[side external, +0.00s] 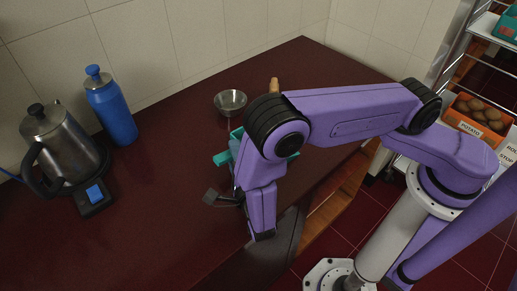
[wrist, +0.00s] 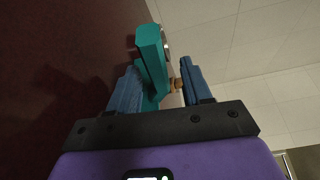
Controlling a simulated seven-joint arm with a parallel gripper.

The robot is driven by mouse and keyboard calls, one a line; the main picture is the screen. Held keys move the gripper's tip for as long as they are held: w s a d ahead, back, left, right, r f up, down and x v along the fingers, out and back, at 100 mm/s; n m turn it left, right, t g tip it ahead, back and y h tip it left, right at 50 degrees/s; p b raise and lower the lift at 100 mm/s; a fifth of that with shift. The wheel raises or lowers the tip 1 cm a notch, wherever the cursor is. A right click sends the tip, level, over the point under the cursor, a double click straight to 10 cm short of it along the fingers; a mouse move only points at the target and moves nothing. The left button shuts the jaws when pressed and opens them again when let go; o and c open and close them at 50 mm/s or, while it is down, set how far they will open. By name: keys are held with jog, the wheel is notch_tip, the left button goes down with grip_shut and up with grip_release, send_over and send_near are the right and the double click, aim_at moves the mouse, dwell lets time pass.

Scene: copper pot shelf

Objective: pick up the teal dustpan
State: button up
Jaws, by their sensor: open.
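The teal dustpan (side external: 222,158) lies on the dark red counter, largely hidden behind my arm in the side view. In the wrist view, the teal dustpan (wrist: 151,50) shows as a raised teal part between my two blue fingers, closer to the left finger. My gripper (wrist: 160,72) is open, with a clear gap between the dustpan and the right finger. I cannot tell whether the left finger touches the dustpan. In the side view my gripper is mostly hidden behind my arm.
A kettle (side external: 62,145) and a blue bottle (side external: 111,108) stand at the left by the tiled wall. The counter (side external: 165,190) between is clear.

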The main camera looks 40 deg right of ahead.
jog(key=shift+x, duration=1.45)
jog(key=shift+c, duration=0.3)
grip_shut()
jog(key=shift+r, duration=0.15)
jog(key=shift+r, duration=0.55)
jog(key=s+d+r, duration=0.7)
jog(key=s+r, duration=0.4)
jog(key=s, duration=0.1)
jog(key=shift+s+r, duration=0.2)
jog(key=shift+r, duration=0.1)
